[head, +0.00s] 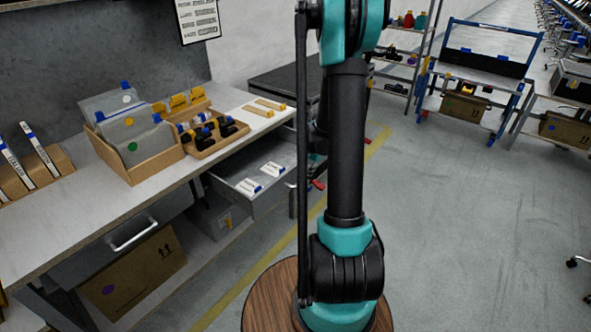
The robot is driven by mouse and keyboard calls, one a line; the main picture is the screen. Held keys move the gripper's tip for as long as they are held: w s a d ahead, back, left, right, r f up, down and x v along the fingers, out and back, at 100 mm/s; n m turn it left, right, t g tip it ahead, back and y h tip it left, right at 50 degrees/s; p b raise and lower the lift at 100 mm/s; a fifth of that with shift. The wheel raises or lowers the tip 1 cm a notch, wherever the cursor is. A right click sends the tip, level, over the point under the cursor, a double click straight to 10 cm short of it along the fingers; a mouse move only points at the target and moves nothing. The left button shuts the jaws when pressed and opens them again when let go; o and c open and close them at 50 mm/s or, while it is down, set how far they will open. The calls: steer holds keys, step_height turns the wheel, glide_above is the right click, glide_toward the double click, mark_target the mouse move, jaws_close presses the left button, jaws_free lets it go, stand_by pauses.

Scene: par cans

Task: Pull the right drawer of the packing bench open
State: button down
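The packing bench (62,223) runs along the left side of the head view. Its right drawer (239,186) stands pulled out from under the bench top, with white labelled items (261,178) lying inside. The drawer's front end and handle are mostly hidden by my arm. The left drawer (118,249) is in, with a pale bar handle on its front. My arm stands upright in the middle of the view. Small dark, teal and red parts show behind it beside the drawer's front end. I cannot make out my gripper's fingers or whether they touch the handle.
A cardboard organiser (142,165) with folders and a tray of dark bottles (213,139) stand on the bench top. A cardboard box (135,275) sits under the bench. A blue-framed workbench (472,88) stands far right. The grey floor on the right is largely clear.

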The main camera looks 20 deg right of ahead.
steer(key=shift+s+d, duration=0.5)
steer(key=shift+s, duration=0.15)
steer(key=c, duration=1.5)
jaws_free()
steer(key=shift+c, duration=0.2)
step_height(320, 180, up, 12)
steer(key=s+d, duration=0.1)
steer(key=s, duration=0.1)
steer(key=shift+d, duration=0.2)
steer(key=shift+f, duration=0.1)
steer(key=s+a+f+n+t, duration=0.1)
steer(key=s+a+n, duration=0.4)
steer(key=s, duration=0.5)
steer(key=s+a+f+n+t+h, duration=0.1)
steer(key=s+a+n, duration=0.4)
steer(key=s, duration=0.5)
steer(key=shift+a+f+n, duration=0.4)
steer(key=shift+a+f, duration=0.15)
steer(key=shift+a, duration=0.5)
